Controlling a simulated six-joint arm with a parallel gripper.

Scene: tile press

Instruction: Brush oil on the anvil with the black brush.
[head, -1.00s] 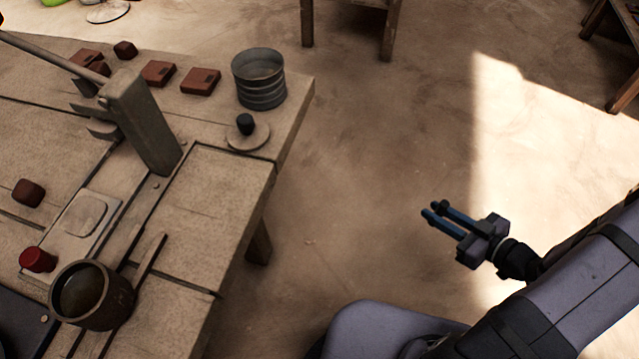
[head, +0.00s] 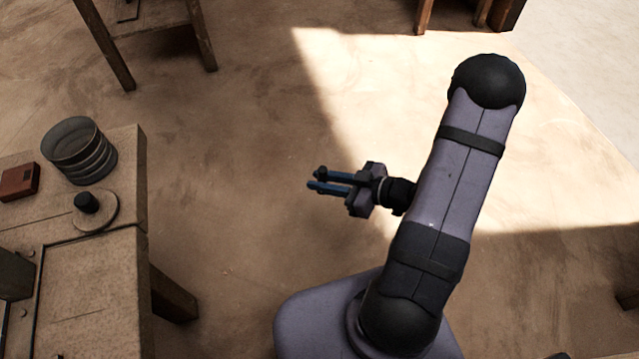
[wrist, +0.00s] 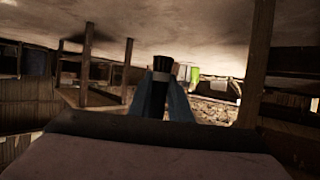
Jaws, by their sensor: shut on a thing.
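My gripper (head: 315,179) is in the middle of the head view, over the open floor to the right of the workbench (head: 95,290). Its blue fingers point left, towards the bench but well apart from it. In the wrist view the fingers (wrist: 162,98) are closed around a slim black thing (wrist: 162,64), which looks like the black brush. Its bristle end cannot be made out. The anvil cannot be made out in either present view.
A wooden table (head: 150,28) stands at the back. The floor between bench and arm is clear.

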